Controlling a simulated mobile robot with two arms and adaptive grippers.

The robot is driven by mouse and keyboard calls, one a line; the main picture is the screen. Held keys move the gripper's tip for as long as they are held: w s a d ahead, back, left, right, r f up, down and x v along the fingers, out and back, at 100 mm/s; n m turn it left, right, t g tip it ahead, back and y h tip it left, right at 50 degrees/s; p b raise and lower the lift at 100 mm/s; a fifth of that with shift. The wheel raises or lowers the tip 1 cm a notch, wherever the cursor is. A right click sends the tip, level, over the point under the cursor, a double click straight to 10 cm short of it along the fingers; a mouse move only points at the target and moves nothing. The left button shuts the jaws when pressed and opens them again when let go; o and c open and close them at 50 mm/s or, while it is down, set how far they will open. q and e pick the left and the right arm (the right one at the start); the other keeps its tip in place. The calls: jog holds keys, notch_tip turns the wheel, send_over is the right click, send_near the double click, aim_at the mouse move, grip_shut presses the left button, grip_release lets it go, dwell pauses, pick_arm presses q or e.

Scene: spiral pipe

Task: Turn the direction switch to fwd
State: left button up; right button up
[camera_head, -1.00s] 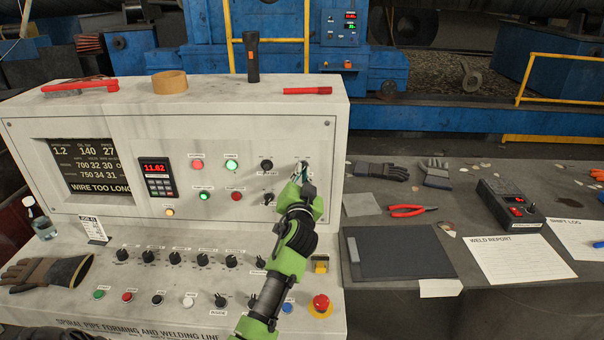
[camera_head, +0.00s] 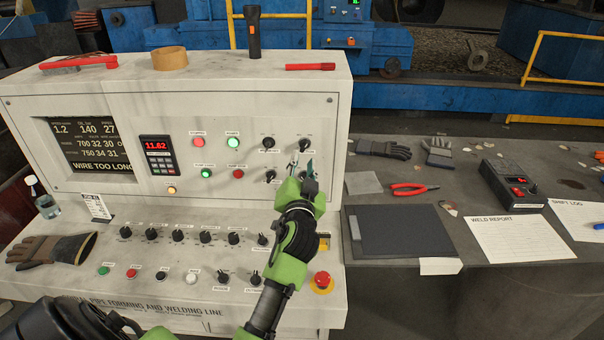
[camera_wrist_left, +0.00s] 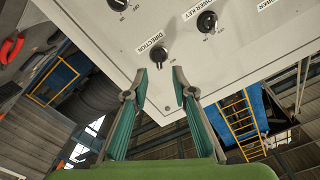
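The direction switch (camera_head: 304,144) is a black knob at the upper right of the grey-white console's upright panel. In the left wrist view, the direction switch (camera_wrist_left: 159,55) sits by its DIRECTION label, ahead of the fingertips and between their lines. My left gripper (camera_head: 305,167) is just below the switch in the head view. In the left wrist view my left gripper (camera_wrist_left: 159,95) is open and empty, its fingers apart and clear of the knob. The switch's exact setting is too small to read. My right gripper is not in view.
The power key knob (camera_wrist_left: 207,21) is beside the switch. Other knobs and lit buttons, such as a green button (camera_head: 233,143), are close by. A flashlight (camera_head: 253,32) and a red marker (camera_head: 310,66) lie or stand on the console top. A dark table (camera_head: 365,278) is at right.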

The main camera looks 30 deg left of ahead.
pick_arm(q)
jog(key=v, duration=0.5)
jog(key=shift+r, duration=0.1)
dwell(0.3)
